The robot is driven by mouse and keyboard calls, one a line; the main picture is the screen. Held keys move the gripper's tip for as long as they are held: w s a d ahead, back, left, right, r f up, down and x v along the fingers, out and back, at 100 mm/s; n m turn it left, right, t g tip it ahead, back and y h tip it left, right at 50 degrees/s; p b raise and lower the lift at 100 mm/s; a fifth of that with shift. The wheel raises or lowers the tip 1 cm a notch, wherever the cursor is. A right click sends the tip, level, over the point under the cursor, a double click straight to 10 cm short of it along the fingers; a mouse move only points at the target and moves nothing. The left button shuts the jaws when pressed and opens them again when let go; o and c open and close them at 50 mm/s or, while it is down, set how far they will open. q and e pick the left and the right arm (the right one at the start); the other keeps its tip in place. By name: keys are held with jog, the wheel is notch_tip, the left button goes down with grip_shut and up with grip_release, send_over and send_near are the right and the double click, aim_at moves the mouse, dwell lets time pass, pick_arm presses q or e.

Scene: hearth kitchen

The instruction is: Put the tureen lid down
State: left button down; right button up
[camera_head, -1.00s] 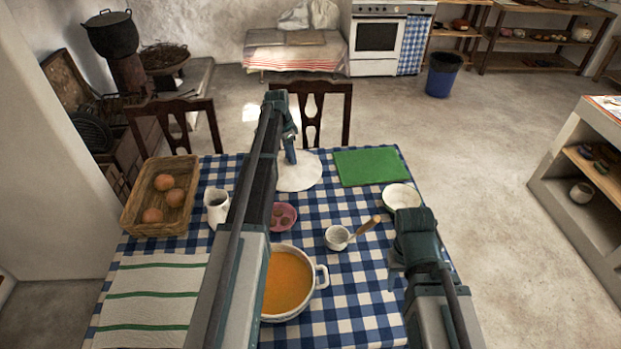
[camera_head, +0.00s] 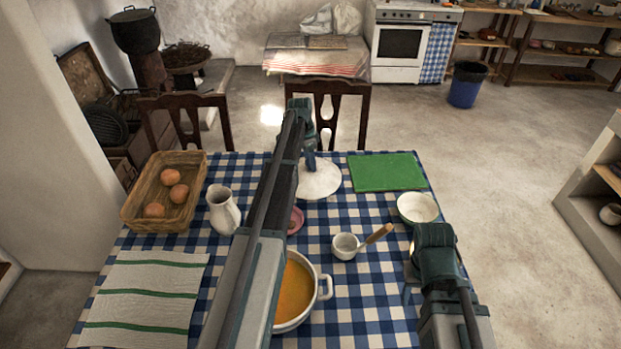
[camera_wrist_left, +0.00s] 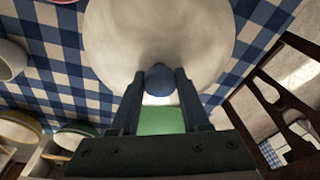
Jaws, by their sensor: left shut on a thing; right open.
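The tureen lid (camera_head: 320,182) is a white round lid with a blue knob, at the far middle of the table, left of a green board. My left gripper (camera_head: 311,160) is shut on its knob from above. In the left wrist view the knob (camera_wrist_left: 159,80) is between the two fingers and the pale lid (camera_wrist_left: 160,35) spreads beyond it. I cannot tell whether the lid's rim touches the cloth. The white tureen (camera_head: 322,292) of orange soup stands uncovered nearer me, partly hidden by my left arm. My right gripper (camera_head: 409,282) is open at the table's right side.
The green board (camera_head: 387,172) lies right of the lid, with a white bowl (camera_head: 418,208) nearer. A small pot (camera_head: 345,246) with a wooden-handled utensil, a pink bowl (camera_head: 296,220), a jug (camera_head: 222,210), a basket (camera_head: 137,206) and a striped towel (camera_head: 145,298) occupy the table. Chairs stand behind.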

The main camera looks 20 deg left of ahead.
aim_at(310, 170)
pick_arm(q)
jog(key=shift+f, duration=0.15)
pick_arm(e)
jog(key=shift+f, duration=0.15)
pick_arm(q)
notch_tip(310, 170, down, 4)
jog(key=b, duration=0.3)
jog(key=shift+b, duration=0.4)
pick_arm(e)
notch_tip(310, 170, down, 4)
jog(key=shift+r, duration=0.1)
pick_arm(q)
jog(key=shift+r, duration=0.2)
pick_arm(e)
jog(key=shift+r, duration=0.1)
pick_arm(q)
jog(key=shift+f, duration=0.1)
jog(key=c, duration=0.8)
grip_release()
jog(key=shift+f, duration=0.1)
jog(key=shift+c, duration=0.2)
pick_arm(e)
jog(key=shift+f, duration=0.2)
pick_arm(q)
jog(key=o, duration=0.5)
jog(key=shift+c, duration=0.2)
pick_arm(e)
jog(key=shift+r, duration=0.1)
